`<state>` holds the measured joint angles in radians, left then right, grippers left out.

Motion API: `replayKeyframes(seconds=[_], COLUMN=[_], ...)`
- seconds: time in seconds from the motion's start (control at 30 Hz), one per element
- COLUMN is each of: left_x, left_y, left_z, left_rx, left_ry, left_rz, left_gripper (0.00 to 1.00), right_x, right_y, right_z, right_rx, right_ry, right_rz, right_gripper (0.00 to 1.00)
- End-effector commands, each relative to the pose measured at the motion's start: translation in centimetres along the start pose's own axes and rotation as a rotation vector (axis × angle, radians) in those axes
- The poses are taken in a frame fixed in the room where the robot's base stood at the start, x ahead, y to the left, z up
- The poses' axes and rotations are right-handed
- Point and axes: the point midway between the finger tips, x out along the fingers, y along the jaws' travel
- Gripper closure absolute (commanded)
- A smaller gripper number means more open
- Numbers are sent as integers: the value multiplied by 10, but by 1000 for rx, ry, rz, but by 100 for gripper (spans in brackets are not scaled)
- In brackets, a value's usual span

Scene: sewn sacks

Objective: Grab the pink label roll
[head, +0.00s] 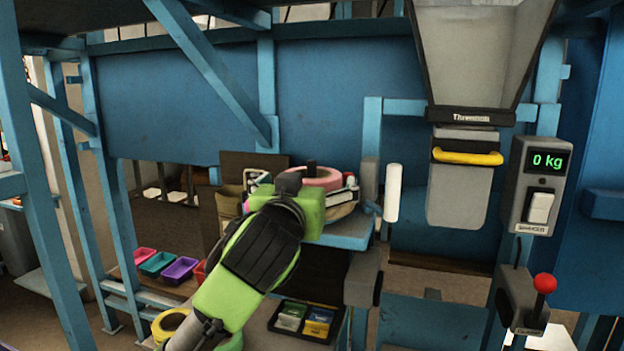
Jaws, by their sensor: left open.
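The pink label roll (322,176) lies on a small blue shelf in the middle of the head view, with a short dark post showing at its centre. A tan roll (341,212) shows just below it. My left gripper (303,181) is in front of the pink roll, open, with one finger to the left of the roll and the other at its right side. My green wrist hides the roll's near part, so I cannot tell whether the fingers touch it. My right gripper is not in view.
The blue shelf (345,241) has a white cylinder (393,193) at its right. Further right are a hopper with a yellow handle (467,157), a scale display (549,161) and a red-knobbed lever (545,283). Small coloured bins (178,271) and a yellow roll (168,325) sit lower left.

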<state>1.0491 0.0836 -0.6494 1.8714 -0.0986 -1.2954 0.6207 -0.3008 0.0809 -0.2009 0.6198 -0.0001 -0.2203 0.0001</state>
Motion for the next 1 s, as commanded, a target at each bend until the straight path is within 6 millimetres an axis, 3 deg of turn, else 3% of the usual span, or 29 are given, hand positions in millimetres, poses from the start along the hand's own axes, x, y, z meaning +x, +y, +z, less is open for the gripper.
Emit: replayKeyframes(seconds=[0.17,0.43,0.47,0.6,0.63,1.0], left_x=[22,25,25,25,25,25], left_y=[-1,-1,-1,-1,-1,-1], left_z=[-1,0,0,0,0,-9], left_rx=[1,0,0,0,-1,-2], left_ry=[-2,0,0,0,0,4], left_rz=[-3,-1,-1,-1,-1,-1], left_gripper=[0,0,5,42,45,45], right_x=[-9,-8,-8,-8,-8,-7], right_y=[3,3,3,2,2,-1], right_z=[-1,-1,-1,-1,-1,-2], right_rx=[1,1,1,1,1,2], right_ry=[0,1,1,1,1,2], right_rz=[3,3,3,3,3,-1], right_gripper=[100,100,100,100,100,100])
